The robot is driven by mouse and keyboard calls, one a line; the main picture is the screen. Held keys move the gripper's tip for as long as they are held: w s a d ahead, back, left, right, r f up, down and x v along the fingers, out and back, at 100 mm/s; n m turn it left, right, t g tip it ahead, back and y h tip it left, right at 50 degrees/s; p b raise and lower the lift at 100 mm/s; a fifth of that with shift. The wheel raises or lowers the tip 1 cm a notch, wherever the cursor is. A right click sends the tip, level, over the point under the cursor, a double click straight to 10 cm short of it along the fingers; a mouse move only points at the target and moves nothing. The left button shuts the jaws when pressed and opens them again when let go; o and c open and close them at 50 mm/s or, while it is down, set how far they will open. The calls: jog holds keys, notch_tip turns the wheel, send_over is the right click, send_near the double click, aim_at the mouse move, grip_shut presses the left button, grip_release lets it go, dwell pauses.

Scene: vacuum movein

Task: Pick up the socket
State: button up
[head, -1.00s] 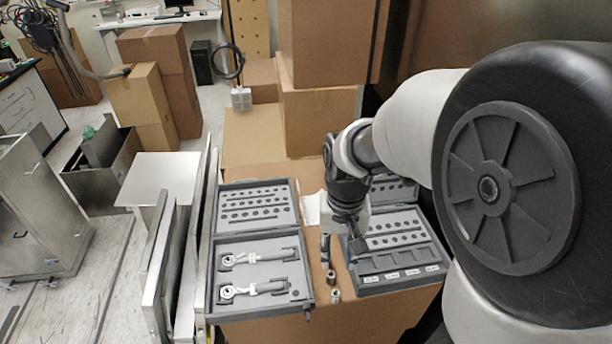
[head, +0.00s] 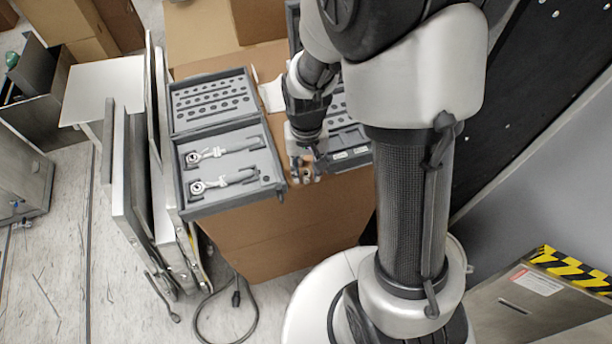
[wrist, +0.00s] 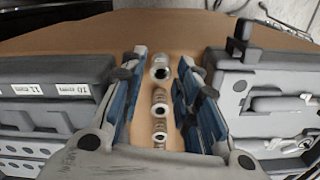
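Several small metal sockets stand in a row on the cardboard between two tool cases in the wrist view. The far socket (wrist: 160,71) is silver and lies between my gripper's fingertips (wrist: 162,62). A middle socket (wrist: 160,107) and a near socket (wrist: 159,136) line up behind it, closer to the wrist. My gripper is open, one finger on each side of the row, with gaps to the far socket. In the head view my gripper (head: 305,172) points down at the cardboard between the cases, and the sockets there are mostly hidden by it.
An open grey tool case (head: 178,190) with two wrenches lies left of my gripper. Another case (head: 350,140) lies right, partly behind my arm. Both sit on a cardboard box (head: 260,235). Upright metal panels (head: 135,190) stand left of the box.

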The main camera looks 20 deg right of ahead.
jog(key=shift+f, duration=0.9)
grip_shut()
